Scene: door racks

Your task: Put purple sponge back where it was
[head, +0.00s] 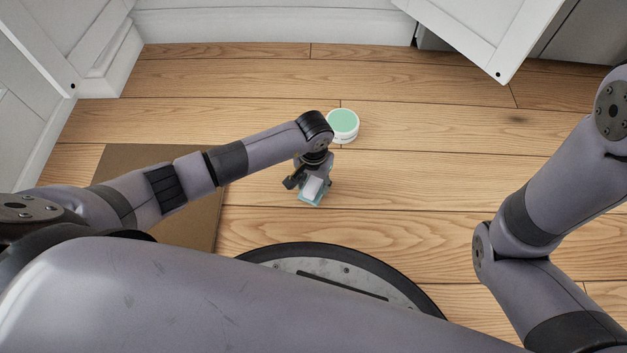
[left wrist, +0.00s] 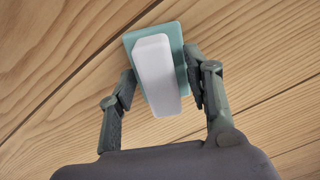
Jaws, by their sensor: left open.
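No purple sponge shows in either view. My left gripper (head: 304,181) points down near the floor in front of me. In the left wrist view my left gripper (left wrist: 160,72) is open, with its fingers on either side of a pale teal block with a white top (left wrist: 157,72). The right finger is very close to the block; I cannot tell if it touches. The teal and white block also shows in the head view (head: 312,193), partly hidden by the gripper. My right arm shows at the right, but its gripper is out of view.
A round white tub with a green top (head: 342,124) stands on the wooden floor just beyond my left gripper. A brown mat (head: 130,154) lies at the left. White cabinets line the back and left, and a white door (head: 478,32) stands open at the upper right. Floor right of centre is clear.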

